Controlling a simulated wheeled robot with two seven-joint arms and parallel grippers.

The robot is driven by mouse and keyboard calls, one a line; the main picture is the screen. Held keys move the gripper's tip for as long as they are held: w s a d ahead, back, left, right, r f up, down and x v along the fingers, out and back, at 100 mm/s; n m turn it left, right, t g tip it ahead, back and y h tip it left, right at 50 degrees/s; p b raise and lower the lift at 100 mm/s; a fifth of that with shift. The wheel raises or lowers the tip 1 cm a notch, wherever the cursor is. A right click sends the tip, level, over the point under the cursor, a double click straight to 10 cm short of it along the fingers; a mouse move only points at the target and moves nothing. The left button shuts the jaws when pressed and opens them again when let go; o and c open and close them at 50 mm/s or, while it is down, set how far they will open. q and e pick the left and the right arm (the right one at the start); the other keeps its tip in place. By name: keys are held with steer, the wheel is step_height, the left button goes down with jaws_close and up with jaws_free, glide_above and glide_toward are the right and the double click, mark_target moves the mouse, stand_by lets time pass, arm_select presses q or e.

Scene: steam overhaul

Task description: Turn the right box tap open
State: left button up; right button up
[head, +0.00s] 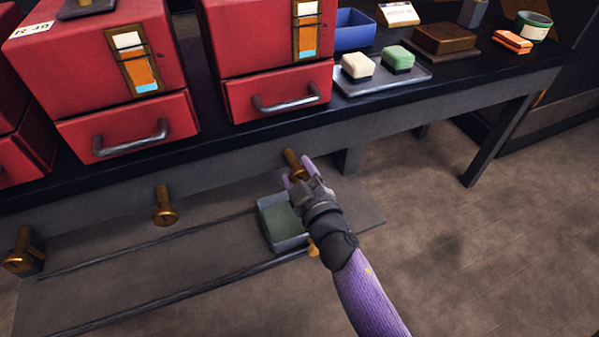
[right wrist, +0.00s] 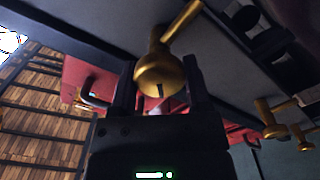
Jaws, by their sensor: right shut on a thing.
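The right box tap (head: 292,160) is a brass tap below the table's front edge, under the right red box (head: 265,45). My right gripper (head: 300,178) is at this tap and shut on its near end, hiding part of it. In the right wrist view, the tap's round brass end (right wrist: 160,76) sits between the two dark fingers of my right gripper (right wrist: 160,88), with a brass stem (right wrist: 184,18) running up and right. My left gripper is not in view.
Other brass taps stick out at the middle (head: 164,206) and left (head: 22,250). A grey tray with a green inside (head: 268,238) lies below my right gripper. The tabletop holds a blue bin (head: 352,30) and a tray with two blocks (head: 405,82). Floor at right is clear.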

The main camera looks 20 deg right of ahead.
steer(key=n, duration=0.5)
steer(key=shift+a+f, duration=0.1)
steer(key=shift+f, duration=0.05)
steer(key=n, duration=0.2)
steer(key=shift+n+b, duration=0.3)
steer(key=shift+b, duration=0.05)
steer(key=shift+n, duration=0.9)
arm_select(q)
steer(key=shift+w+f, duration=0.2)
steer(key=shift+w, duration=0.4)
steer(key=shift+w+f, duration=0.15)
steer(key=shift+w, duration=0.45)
arm_select(e)
steer(key=o, duration=1.3)
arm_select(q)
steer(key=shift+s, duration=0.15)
